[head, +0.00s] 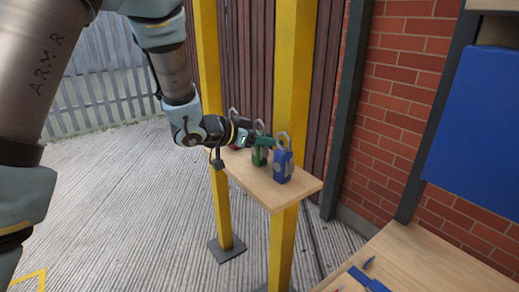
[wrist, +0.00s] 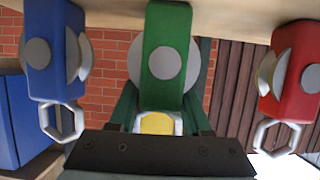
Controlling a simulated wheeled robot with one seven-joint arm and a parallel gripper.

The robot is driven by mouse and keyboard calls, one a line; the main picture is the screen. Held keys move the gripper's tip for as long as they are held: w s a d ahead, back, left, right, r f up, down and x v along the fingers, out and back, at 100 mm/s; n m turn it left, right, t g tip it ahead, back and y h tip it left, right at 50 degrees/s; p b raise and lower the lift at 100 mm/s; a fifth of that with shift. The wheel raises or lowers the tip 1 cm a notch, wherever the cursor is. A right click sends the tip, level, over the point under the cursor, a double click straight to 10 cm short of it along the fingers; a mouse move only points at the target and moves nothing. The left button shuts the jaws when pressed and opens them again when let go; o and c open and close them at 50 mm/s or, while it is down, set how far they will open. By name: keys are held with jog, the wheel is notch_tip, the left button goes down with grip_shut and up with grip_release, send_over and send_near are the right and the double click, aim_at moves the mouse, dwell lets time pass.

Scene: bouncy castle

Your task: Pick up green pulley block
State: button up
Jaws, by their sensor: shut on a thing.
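The green pulley block (head: 258,157) stands upright on a small wooden shelf (head: 238,176), between a blue block and a red one. In the wrist view, which looks upside down, the green block (wrist: 167,45) is in the middle, with a grey round disc on its face. My gripper (head: 262,143) reaches in from the left and is shut on the upper part of the green block. Its dark green fingers (wrist: 160,112) lie on both sides of it in the wrist view. The exact contact is partly hidden by the gripper body.
The blue pulley block (head: 283,167) stands close by, in front of the green one. The red block (wrist: 296,75) is on the other side, mostly hidden in the head view. Yellow posts (head: 291,70) rise beside the shelf. A wooden bench (head: 420,262) is at lower right.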

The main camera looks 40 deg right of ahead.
jog(key=shift+a+f, duration=0.1)
jog(key=shift+f, duration=0.05)
grip_shut()
